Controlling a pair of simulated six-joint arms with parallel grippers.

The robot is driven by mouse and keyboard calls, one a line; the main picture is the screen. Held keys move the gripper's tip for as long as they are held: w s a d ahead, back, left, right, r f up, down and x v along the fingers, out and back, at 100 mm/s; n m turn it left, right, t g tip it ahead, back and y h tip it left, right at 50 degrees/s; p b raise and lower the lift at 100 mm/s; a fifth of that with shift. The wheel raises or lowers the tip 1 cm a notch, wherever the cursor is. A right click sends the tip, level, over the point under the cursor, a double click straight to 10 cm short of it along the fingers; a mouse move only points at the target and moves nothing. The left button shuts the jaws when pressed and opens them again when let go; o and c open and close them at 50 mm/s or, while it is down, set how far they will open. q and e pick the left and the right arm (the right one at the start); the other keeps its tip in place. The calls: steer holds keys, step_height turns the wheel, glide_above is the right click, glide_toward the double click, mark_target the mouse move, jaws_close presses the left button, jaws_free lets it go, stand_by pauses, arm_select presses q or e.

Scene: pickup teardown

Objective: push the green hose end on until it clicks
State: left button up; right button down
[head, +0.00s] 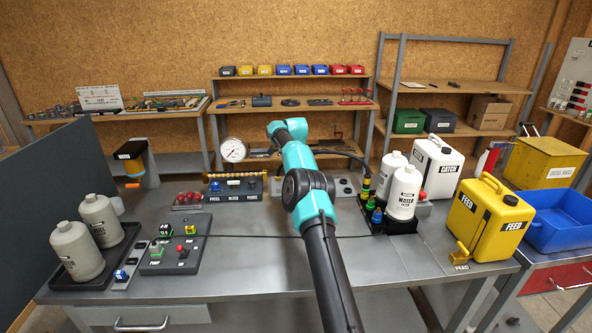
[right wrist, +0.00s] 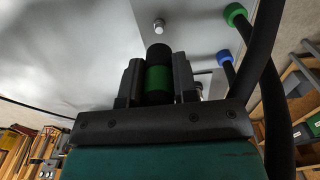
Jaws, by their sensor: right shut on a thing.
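In the right wrist view my right gripper (right wrist: 158,68) is shut on a hose end (right wrist: 158,82), a black cylinder with a green band. A small silver stud (right wrist: 158,25) shows straight beyond its black tip. A gap shows between tip and stud, so they look apart and roughly in line. In the head view my teal right arm reaches over the bench, and its jaws and the held hose end are hard to make out. My left gripper is not in view.
Black hoses with a green ring (right wrist: 235,14) and a blue ring (right wrist: 225,59) are close on the right in the wrist view. In the head view, a gauge (head: 234,150), white bottles (head: 403,193) and a yellow FEED can (head: 487,218) stand around the arm.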

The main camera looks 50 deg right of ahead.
steer(key=shift+f, duration=1.85)
steer(key=shift+f, duration=1.45)
stand_by(0.8)
steer(key=c, duration=0.8)
jaws_free()
